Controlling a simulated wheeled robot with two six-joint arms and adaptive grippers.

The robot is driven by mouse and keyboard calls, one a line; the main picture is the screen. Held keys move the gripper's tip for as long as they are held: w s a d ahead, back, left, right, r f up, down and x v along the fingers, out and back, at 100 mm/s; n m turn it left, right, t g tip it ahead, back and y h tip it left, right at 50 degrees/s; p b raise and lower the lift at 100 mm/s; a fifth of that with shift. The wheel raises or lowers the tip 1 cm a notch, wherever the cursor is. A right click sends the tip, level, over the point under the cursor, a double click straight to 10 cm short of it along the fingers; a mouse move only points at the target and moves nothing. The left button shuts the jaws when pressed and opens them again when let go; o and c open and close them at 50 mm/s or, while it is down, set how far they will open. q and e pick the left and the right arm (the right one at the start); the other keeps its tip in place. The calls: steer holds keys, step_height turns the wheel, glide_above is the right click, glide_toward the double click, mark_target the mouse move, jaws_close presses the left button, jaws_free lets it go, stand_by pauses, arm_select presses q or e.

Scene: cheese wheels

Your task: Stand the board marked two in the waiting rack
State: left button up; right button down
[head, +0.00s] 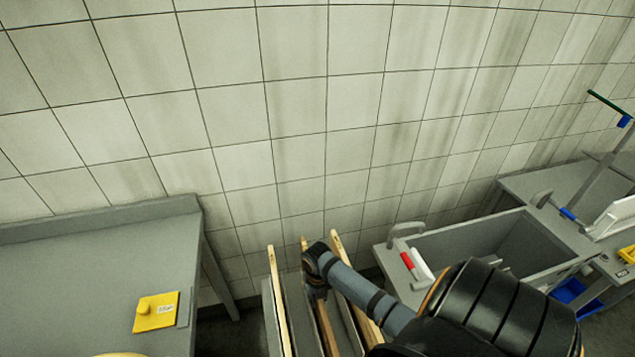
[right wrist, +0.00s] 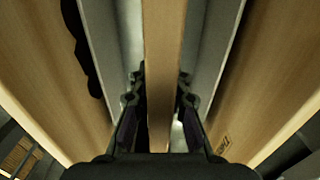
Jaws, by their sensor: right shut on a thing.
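The waiting rack (head: 266,296) is a grey frame low at the bottom centre of the head view, with wooden boards standing on edge in it. My right gripper (head: 316,283) reaches down into it and is shut on the middle board (head: 327,332). In the right wrist view the fingers (right wrist: 158,88) close on both faces of this board (right wrist: 163,40), between grey dividers (right wrist: 207,50). No number shows on it, so I cannot tell whether it is marked two. One board (head: 277,300) stands to its left, another (head: 352,303) to its right. My left gripper is not in view.
A tiled wall is behind. The neighbouring boards leave little side room.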

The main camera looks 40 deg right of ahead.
steer(key=shift+f, duration=0.1)
steer(key=c, duration=1.2)
jaws_free()
steer(key=shift+s, duration=0.1)
step_height(320, 180, up, 12)
steer(key=shift+r, duration=0.1)
